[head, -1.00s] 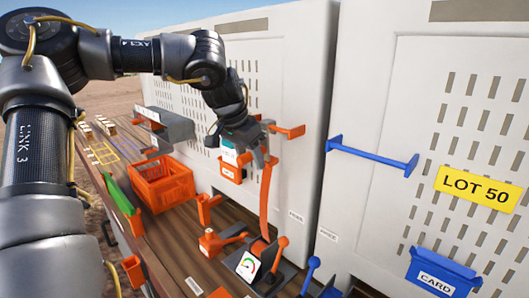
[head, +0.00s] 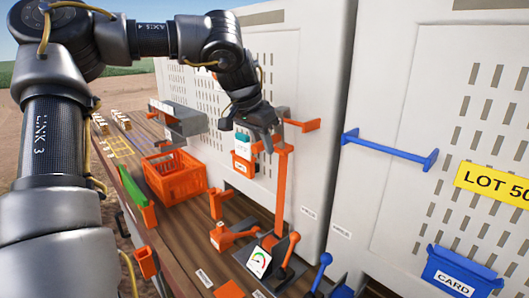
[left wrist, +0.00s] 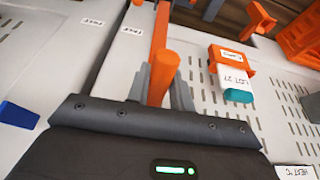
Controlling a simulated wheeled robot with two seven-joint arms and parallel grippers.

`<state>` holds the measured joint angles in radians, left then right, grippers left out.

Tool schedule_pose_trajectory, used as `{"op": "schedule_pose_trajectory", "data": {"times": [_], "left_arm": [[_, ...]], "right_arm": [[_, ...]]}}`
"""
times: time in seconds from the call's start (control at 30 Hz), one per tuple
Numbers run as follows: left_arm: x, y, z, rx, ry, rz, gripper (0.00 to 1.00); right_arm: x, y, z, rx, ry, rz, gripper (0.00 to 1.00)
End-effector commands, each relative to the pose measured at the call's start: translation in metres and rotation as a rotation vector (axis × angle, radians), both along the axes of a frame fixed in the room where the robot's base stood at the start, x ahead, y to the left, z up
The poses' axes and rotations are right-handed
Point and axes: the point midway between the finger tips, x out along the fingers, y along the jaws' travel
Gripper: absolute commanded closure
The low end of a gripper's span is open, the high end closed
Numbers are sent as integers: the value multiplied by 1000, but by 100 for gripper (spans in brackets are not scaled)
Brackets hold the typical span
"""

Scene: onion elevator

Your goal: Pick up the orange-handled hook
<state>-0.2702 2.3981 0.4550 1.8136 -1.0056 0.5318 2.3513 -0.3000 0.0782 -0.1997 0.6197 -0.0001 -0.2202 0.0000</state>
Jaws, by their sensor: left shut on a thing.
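My left gripper (head: 268,143) is in front of the near white panel, beside an orange wall bracket. In the head view a long orange bar (head: 282,190) runs down from the fingers towards a dark base on the bench. It also shows beyond the handle in the left wrist view (left wrist: 160,28). The fingers partly hide its top, and I cannot make out a hook end. My right gripper is not in view.
An orange bracket (head: 302,125) and a blue bar (head: 390,148) stick out to the right. An orange crate (head: 174,181), a gauge (head: 259,261) and orange levers crowd the wooden bench.

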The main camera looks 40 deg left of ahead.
Motion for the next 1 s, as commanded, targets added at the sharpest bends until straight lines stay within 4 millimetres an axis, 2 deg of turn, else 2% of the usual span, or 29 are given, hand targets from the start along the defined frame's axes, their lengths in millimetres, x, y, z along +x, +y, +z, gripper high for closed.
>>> {"op": "schedule_pose_trajectory", "data": {"times": [0.03,0.1,0.47,0.8,1.0], "left_arm": [[2,0,3,2,-7,2,100],[0,-1,14,2,-10,0,100],[-48,-26,76,2,-9,-1,100],[-105,-56,105,-1,-6,-2,100],[-120,-64,113,0,-3,-2,100]], "right_arm": [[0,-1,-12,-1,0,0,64],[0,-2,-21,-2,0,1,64],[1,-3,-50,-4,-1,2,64],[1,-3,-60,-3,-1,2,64],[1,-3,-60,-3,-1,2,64]]}}
